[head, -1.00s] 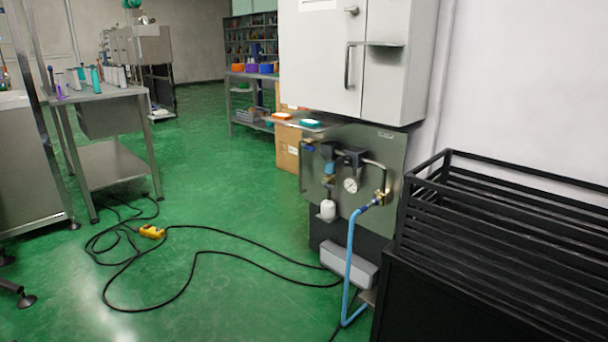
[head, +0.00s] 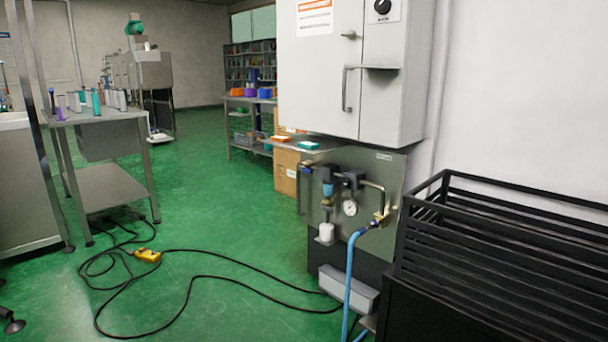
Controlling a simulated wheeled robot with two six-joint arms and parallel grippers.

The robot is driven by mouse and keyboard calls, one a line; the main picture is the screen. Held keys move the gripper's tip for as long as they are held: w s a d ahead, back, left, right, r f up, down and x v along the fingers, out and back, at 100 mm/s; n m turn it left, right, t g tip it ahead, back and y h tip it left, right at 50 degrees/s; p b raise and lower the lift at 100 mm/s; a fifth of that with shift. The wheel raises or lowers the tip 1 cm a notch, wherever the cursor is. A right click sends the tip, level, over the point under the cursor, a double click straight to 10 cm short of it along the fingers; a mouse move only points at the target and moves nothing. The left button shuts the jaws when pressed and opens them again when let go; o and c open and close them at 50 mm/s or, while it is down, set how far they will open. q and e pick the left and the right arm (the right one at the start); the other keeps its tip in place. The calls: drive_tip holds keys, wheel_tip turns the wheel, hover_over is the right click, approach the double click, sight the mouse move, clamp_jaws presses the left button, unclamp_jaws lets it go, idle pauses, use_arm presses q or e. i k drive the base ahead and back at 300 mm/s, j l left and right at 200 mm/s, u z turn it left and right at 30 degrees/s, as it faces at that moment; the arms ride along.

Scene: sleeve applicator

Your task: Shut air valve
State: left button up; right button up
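The air panel (head: 374,205) is a grey metal plate below the grey cabinet. It carries a brass pipe, a round white pressure gauge (head: 350,208), a blue-and-black regulator (head: 328,187) and a white filter bowl (head: 326,232). A brass fitting (head: 382,217) at the right end of the pipe joins a blue hose (head: 350,280) that hangs down. A small blue handle, perhaps the air valve (head: 307,168), sits at the pipe's left end; its exact position is too small to tell. Neither of my grippers is in view.
A black slatted crate (head: 500,215) stands close at the right of the panel. The grey cabinet (head: 325,85) juts out above it. A black cable (head: 215,278) and a yellow pendant (head: 148,255) lie on the green floor. The floor in front is otherwise mostly open.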

sight(310, 171)
drive_tip(key=i+j, duration=0.3)
drive_tip(key=i, duration=0.2)
drive_tip(key=i+j, duration=0.25)
drive_tip(key=i, duration=0.25)
drive_tip(key=i+j+u, duration=0.1)
drive_tip(key=i+j, duration=0.2)
drive_tip(key=i, duration=0.2)
drive_tip(key=i+j, duration=0.2)
drive_tip(key=i, duration=0.3)
drive_tip(key=i+j, duration=0.25)
drive_tip(key=i, duration=0.25)
drive_tip(key=u, duration=0.05)
